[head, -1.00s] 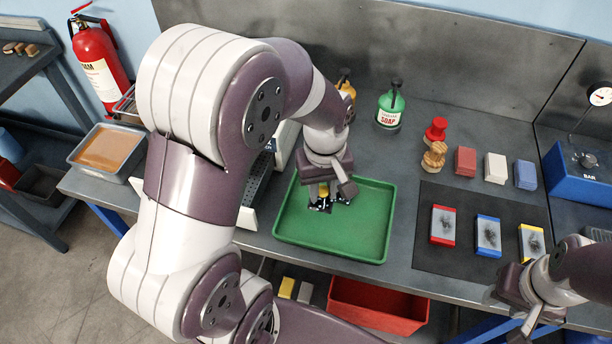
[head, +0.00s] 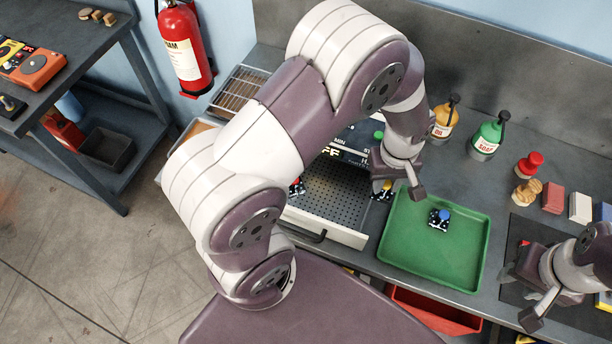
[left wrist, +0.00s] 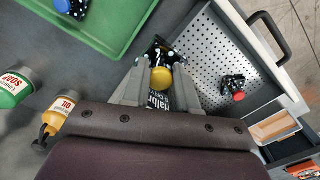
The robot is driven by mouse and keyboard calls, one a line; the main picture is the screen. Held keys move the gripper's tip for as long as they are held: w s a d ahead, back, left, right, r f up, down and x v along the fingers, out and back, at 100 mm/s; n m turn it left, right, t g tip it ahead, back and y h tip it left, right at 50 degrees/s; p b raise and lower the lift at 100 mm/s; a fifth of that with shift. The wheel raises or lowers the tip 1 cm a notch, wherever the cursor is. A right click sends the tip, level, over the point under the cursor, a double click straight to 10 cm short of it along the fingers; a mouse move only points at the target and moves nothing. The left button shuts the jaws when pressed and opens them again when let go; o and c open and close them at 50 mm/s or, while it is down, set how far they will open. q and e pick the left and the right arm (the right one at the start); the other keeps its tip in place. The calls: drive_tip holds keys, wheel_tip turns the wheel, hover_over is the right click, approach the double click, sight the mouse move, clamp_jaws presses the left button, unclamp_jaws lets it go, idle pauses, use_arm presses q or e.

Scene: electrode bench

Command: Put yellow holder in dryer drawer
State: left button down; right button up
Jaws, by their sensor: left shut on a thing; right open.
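My left gripper (head: 386,184) is shut on the yellow holder (head: 381,193), a black-and-white speckled block with a yellow knob. It also shows between the fingers in the left wrist view (left wrist: 161,80). They are at the right side of the open dryer drawer (head: 335,200), by its side wall; the head view does not show clearly how high. The drawer has a perforated floor and holds a red-knobbed holder (left wrist: 235,88) at its left. The dryer front (head: 350,150) is partly hidden by my left arm. My right gripper (head: 524,297) is open and empty at the lower right.
A green tray (head: 408,255) right of the drawer holds a blue-knobbed holder (head: 439,219). Oil (head: 445,120) and soap (head: 487,138) bottles stand behind it. A red bin (head: 435,315) is below the bench. The drawer's middle and right look free.

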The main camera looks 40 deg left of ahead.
use_arm(q)
drive_tip(key=s+a+f+p, duration=0.1)
drive_tip(key=a+f, duration=0.1)
drive_tip(key=s+a+f+p, duration=0.1)
drive_tip(key=a+f, duration=0.1)
drive_tip(key=a, duration=0.1)
drive_tip(key=s+a+f+p, duration=0.1)
drive_tip(key=s+a, duration=0.1)
drive_tip(key=a, duration=0.1)
drive_tip(key=shift+a+f, duration=0.25)
drive_tip(key=shift+f, duration=0.15)
wheel_tip(320, 180, down, 4)
drive_tip(key=shift+s+r+p, duration=0.1)
drive_tip(key=shift+r+p, duration=0.05)
drive_tip(key=shift+p, duration=0.35)
drive_tip(key=shift+d+f, duration=0.2)
drive_tip(key=shift+f, duration=0.1)
drive_tip(key=shift+a+f, duration=0.15)
drive_tip(key=shift+a, duration=0.1)
drive_tip(key=c, duration=0.9)
unclamp_jaws()
drive_tip(key=shift+d, duration=0.1)
use_arm(e)
drive_tip(key=r, duration=0.1)
drive_tip(key=d+r, duration=0.1)
drive_tip(key=r, duration=0.2)
drive_tip(key=shift+d+r, duration=0.1)
drive_tip(key=shift+d, duration=0.2)
